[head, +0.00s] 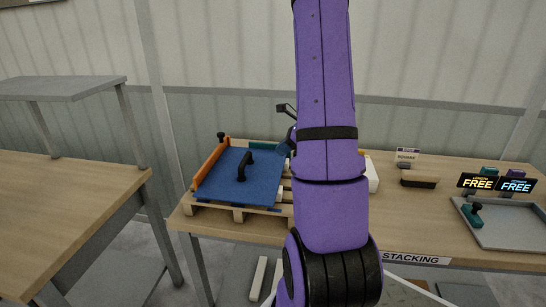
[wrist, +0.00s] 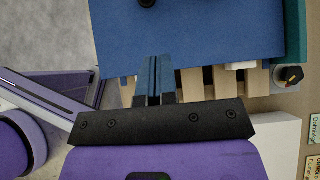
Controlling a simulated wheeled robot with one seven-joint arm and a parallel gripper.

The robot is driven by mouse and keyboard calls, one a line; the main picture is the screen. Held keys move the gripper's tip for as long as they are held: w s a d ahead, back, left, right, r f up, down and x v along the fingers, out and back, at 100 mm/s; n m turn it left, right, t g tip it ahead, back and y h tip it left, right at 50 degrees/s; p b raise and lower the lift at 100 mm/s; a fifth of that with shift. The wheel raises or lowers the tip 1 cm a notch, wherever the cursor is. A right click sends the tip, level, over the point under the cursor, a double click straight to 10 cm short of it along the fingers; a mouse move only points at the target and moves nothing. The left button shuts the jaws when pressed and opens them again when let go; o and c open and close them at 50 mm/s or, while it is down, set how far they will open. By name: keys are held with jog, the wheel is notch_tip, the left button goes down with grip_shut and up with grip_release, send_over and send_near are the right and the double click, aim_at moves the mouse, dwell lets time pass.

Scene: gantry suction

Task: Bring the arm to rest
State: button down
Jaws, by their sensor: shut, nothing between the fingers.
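My purple arm (head: 330,150) stands upright across the middle of the head view and hides most of my gripper. In the wrist view, my gripper (wrist: 154,66) has its two dark blue fingers together with nothing between them. The fingertips overlap the near edge of a blue panel (wrist: 200,45); I cannot tell the height between them. In the head view, the blue panel (head: 238,190) with a black handle (head: 244,165) lies on a wooden pallet (head: 238,214), left of my arm.
The pallet stands on a wooden table (head: 420,225) with a "STACKING" label. An orange side board (head: 211,163) edges the panel. A brush (head: 419,180), a grey tray (head: 508,222) and two "FREE" signs (head: 497,184) are at right. Another table (head: 60,200) with a raised grey shelf (head: 60,88) is at left.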

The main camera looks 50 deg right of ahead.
jog(key=shift+s+d+r, duration=0.15)
jog(key=shift+s+r, duration=0.15)
jog(key=a+r+n+g+y, duration=0.1)
jog(key=a+r+n+g, duration=0.1)
jog(key=a+r+n, duration=0.65)
jog(key=a+r+n+g, duration=0.2)
jog(key=a+r+n, duration=0.25)
jog(key=a, duration=0.75)
jog(key=s+a+r+n+h, duration=0.2)
jog(key=s+a+r+n, duration=0.2)
jog(key=s+a+n, duration=0.2)
jog(key=s+a+r+n+t+h, duration=0.1)
jog(key=s+a+r+n+h, duration=0.2)
jog(key=s+a+n, duration=0.3)
jog(key=shift+a+r+n, duration=0.65)
jog(key=shift+r+n, duration=0.05)
jog(key=shift+n, duration=2)
